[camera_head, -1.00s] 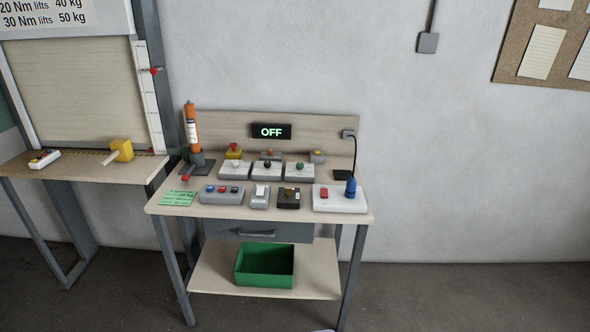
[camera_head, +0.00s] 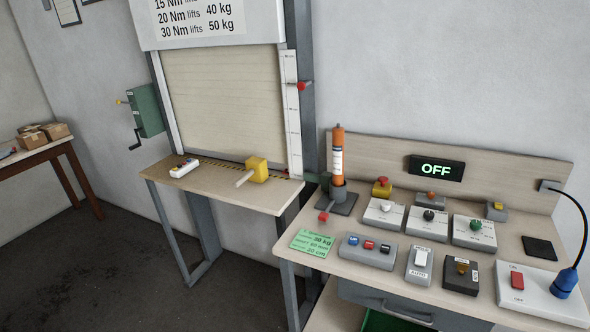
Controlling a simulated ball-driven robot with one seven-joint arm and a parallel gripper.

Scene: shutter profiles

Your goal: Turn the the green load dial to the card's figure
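The green load dial (camera_head: 475,224) is a small green knob on a light grey box, the rightmost of three boxes in a row on the bench. A box with a black knob (camera_head: 429,215) and one with a white knob (camera_head: 386,207) stand to its left. The dial's setting is too small to read. The green card (camera_head: 313,242) lies flat at the bench's left front; its top line seems to read 30 kg, the rest is blurred. A wall sign (camera_head: 200,17) lists Nm against kg. My gripper is not in view.
A lit OFF display (camera_head: 436,168) stands at the back. An orange cylinder (camera_head: 338,155) stands upright at left. Switch boxes (camera_head: 368,250) line the front; a blue plug with a black cable (camera_head: 565,282) is at right. Open floor (camera_head: 110,265) lies left.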

